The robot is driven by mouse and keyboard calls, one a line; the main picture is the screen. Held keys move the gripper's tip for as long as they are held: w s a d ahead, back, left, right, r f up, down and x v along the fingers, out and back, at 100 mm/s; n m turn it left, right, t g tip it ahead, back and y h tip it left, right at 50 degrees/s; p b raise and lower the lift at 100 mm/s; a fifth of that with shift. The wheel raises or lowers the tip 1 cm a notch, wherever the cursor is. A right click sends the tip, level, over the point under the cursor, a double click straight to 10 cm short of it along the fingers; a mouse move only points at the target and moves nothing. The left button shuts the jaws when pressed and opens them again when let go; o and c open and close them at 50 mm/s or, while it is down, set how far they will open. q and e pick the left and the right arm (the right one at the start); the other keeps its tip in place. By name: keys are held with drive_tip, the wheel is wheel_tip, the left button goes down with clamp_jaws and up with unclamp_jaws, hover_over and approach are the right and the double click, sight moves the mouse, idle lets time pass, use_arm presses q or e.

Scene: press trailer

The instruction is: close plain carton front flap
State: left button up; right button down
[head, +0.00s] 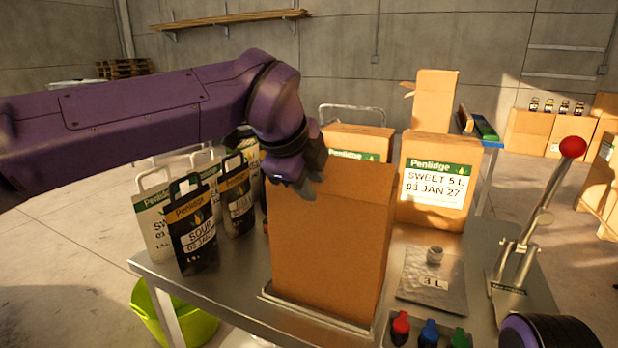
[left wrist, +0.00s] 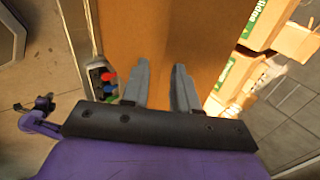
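The plain brown carton (head: 330,240) stands upright on a shallow metal tray (head: 315,312) on the bench. Its front face has no label. My left gripper (head: 307,188) is at the carton's upper left corner, pointing down. In the left wrist view, its fingers (left wrist: 161,66) are apart with nothing seen between them, over a brown carton surface (left wrist: 155,30). Contact cannot be told.
Labelled pouches (head: 192,235) stand left of the carton. A Penlidge carton (head: 432,180) stands behind it to the right. A green tub (head: 170,315) is below.

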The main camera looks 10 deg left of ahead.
use_arm(q)
drive_tip(key=shift+s+r, duration=0.1)
drive_tip(key=shift+s, duration=0.1)
drive_tip(key=shift+c, duration=0.6)
clamp_jaws()
drive_tip(key=shift+c, duration=1.7)
unclamp_jaws()
drive_tip(key=shift+w, duration=0.15)
drive_tip(key=o, duration=0.5)
drive_tip(key=shift+c, duration=0.2)
drive_tip(key=b+v, duration=0.1)
drive_tip(key=v, duration=0.9)
drive_tip(key=shift+r, duration=0.2)
drive_tip(key=shift+a, duration=0.15)
